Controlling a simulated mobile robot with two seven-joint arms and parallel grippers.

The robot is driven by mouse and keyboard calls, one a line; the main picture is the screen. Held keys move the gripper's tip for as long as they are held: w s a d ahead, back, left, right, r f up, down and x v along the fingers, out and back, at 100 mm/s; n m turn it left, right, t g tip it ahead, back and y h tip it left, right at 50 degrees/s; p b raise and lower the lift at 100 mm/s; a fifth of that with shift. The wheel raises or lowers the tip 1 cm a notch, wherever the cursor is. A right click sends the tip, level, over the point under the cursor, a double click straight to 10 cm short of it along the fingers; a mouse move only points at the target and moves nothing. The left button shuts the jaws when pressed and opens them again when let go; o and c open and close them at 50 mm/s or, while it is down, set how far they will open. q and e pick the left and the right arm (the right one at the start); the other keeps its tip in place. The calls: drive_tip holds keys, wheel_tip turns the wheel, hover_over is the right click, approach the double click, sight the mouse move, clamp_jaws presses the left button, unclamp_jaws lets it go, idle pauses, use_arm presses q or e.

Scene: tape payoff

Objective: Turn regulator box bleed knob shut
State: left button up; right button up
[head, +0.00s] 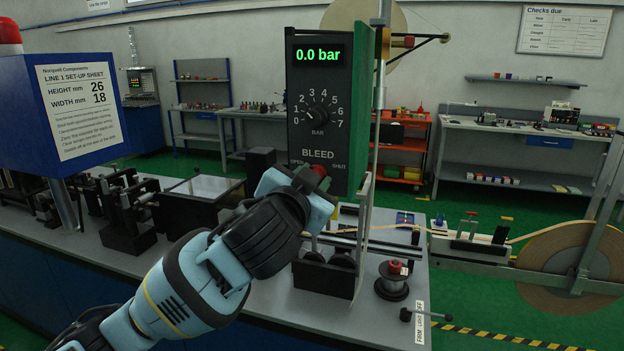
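The regulator box (361,115) is a dark box with green sides, standing upright at the centre. Its display (318,54) reads 0.0 bar. A black dial knob (317,114) sits in a 0 to 7 BAR scale. Below it is the BLEED label, with OPEN at left and SHUT at right. The red bleed knob (319,170) shows only in part, above my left gripper (308,180). The gripper is at the knob and hides most of it. Its fingers are largely hidden by my wrist, so I cannot tell open from shut. My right gripper is out of view.
A blue box with a set-up sheet (80,110) stands at left, reading height 26 and width 18. The grey bench (390,335) carries black fixtures, a small spool (392,282) and a guide plate. A large tape reel (570,265) stands at right.

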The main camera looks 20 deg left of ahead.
use_arm(q)
drive_tip(key=m, duration=1.2)
drive_tip(key=shift+m, duration=0.3)
idle(0.4)
drive_tip(key=o, duration=0.9)
drive_tip(key=shift+d+f, duration=0.1)
drive_tip(key=shift+s, duration=3.85)
drive_tip(key=shift+f, duration=0.1)
